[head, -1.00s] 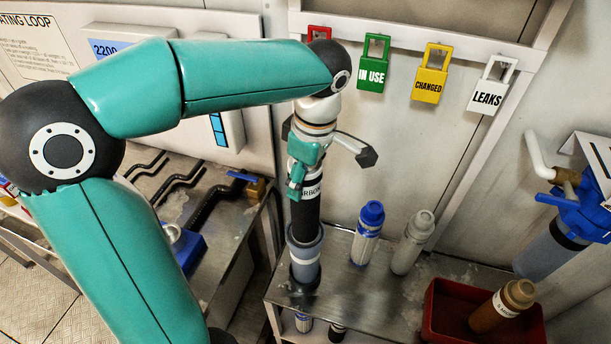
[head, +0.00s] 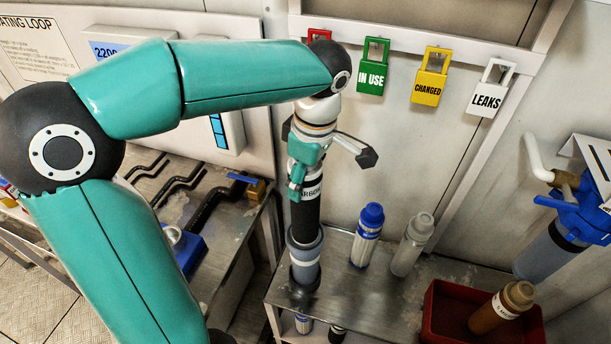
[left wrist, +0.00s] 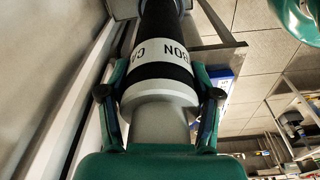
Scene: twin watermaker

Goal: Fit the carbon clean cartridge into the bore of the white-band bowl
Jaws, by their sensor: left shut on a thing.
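The carbon cartridge (head: 305,217) is black with a white lettered band and stands nearly upright in the head view. My left gripper (head: 303,178) is shut on its upper part. In the left wrist view the gripper (left wrist: 160,95) has one finger on each side of the cartridge (left wrist: 162,72), at the pale end beside the lettered band. The bowl (head: 304,250), grey-blue with a pale band, stands upright under the cartridge on the bench. The cartridge's lower end meets the bowl's mouth and is hidden there; how deep it sits I cannot tell. My right gripper is not in view.
On the metal bench (head: 345,305) stand a blue-capped cartridge (head: 367,235) and a grey cartridge (head: 412,243). A red tray (head: 450,318) holds a brown cartridge (head: 500,307). Coloured tags hang on the rail behind. A blue-headed housing (head: 560,235) is at the right.

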